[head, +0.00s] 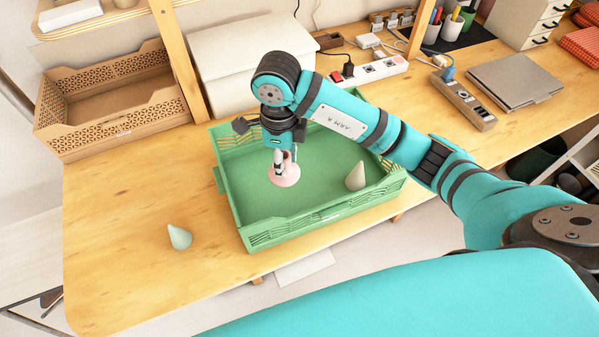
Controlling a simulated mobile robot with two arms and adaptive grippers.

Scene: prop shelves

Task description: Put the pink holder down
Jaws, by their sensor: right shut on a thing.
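The pink holder (287,178) is a small piece with a round, dish-like base. It is in the head view inside the outline of the green crate (290,233), left of the crate's middle. My right gripper (283,160) points down and is shut on the upper part of the holder. The fingers partly cover the holder's top. I cannot tell whether its base touches the crate floor or hangs just above it. My left gripper is not in view.
A beige cone-shaped piece (356,177) stands in the crate at the right. A pale green one (179,237) is on the table left of the crate. A brown basket (110,100), power strip (370,70) and laptop (515,80) are behind. The front-left tabletop is mostly clear.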

